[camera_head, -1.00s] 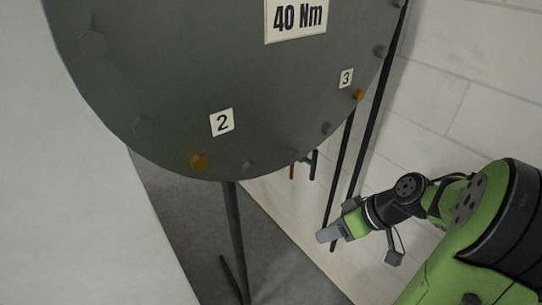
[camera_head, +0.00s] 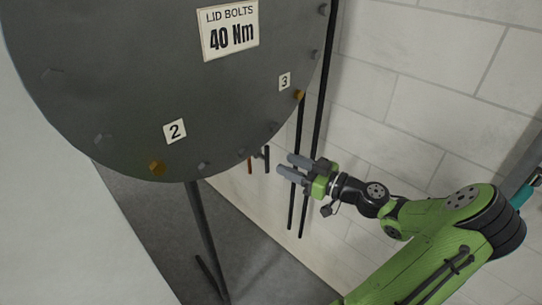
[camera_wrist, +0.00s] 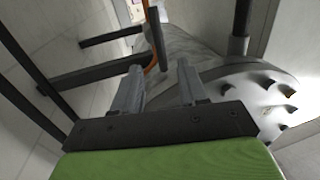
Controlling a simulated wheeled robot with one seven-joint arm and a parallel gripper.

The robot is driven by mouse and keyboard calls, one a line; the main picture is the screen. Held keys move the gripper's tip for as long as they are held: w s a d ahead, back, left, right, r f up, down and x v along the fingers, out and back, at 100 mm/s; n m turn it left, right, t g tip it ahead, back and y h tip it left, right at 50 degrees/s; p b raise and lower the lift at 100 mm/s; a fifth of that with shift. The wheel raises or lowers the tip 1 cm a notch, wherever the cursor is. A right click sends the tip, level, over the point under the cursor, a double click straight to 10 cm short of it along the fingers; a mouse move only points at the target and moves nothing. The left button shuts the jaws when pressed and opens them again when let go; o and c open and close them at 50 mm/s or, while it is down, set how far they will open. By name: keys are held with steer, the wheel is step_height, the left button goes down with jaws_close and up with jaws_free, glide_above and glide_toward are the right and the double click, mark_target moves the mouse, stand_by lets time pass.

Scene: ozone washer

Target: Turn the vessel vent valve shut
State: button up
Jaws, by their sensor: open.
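The grey vessel lid (camera_head: 130,90) fills the upper left of the head view, with bolts around its rim. Behind its lower right edge a short orange bar (camera_head: 250,166) and a dark bar (camera_head: 266,158) hang down. I cannot tell for sure which part is the vent valve. My gripper (camera_head: 285,164) is open and empty, its fingers pointing left toward these bars, apart from them. In the wrist view my gripper (camera_wrist: 160,72) has a dark handle-like bar (camera_wrist: 156,40) beyond the gap between its fingertips, with a curved orange strip (camera_wrist: 147,38) beside it. Contact is not visible.
Two dark upright rods (camera_head: 302,160) stand near the gripper, close to the white block wall (camera_head: 420,70). In the wrist view, dark bars (camera_wrist: 90,72) lie left, and a flanged grey body (camera_wrist: 245,90) with several bolts lies right. Grey floor (camera_head: 240,250) shows below.

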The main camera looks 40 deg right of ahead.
mark_target(263, 157)
steer(key=x, duration=0.6)
steer(key=shift+p, duration=0.35)
jaws_close()
